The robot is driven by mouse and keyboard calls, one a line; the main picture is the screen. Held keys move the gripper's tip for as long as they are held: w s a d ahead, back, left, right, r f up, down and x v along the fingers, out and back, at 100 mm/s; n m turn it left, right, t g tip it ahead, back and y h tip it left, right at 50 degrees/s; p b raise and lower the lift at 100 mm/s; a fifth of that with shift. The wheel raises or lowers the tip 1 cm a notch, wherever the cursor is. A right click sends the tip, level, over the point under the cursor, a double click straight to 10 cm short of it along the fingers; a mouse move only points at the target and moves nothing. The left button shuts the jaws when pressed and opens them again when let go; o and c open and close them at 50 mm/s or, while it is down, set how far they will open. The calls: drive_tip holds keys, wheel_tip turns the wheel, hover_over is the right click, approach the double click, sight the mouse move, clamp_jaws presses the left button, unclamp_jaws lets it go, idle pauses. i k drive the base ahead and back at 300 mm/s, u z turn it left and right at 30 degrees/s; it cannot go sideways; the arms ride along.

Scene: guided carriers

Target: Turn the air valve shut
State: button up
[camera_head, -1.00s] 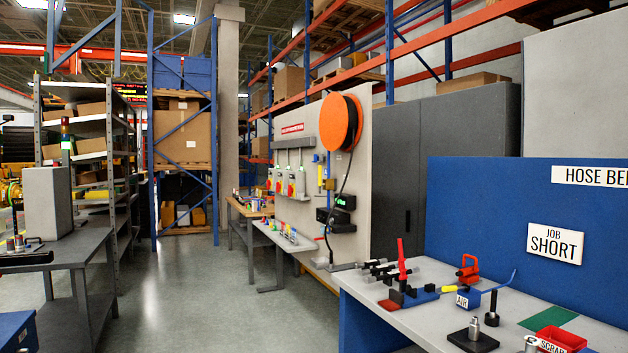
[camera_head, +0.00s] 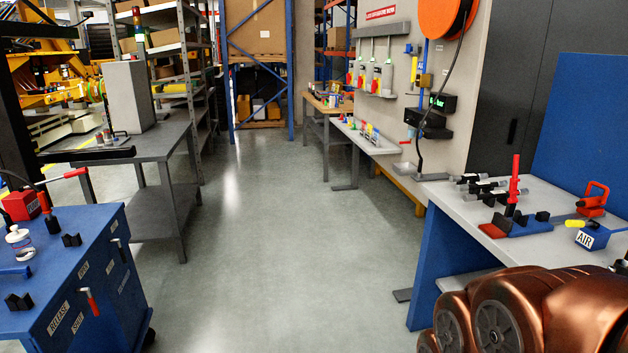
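The air valve shows as a blue block (camera_head: 599,239) with a white AIR label, on the grey-topped bench at the right. Its yellow lever (camera_head: 575,223) sticks out to the left from the top of the block. Whether the valve is open or shut I cannot tell from here. My copper-coloured arm fills the bottom right corner, in front of the bench and below the valve in the picture. My gripper is not visible.
A clamp fixture with a red upright handle (camera_head: 514,187) stands left of the valve, and a red clamp (camera_head: 594,199) behind it. A blue cart (camera_head: 75,270) is at the lower left, a grey table (camera_head: 160,146) beyond it. The floor between is clear.

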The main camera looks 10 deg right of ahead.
sight(413, 73)
drive_tip(key=z, duration=0.05)
drive_tip(key=i, duration=4.6)
drive_tip(key=u, duration=0.15)
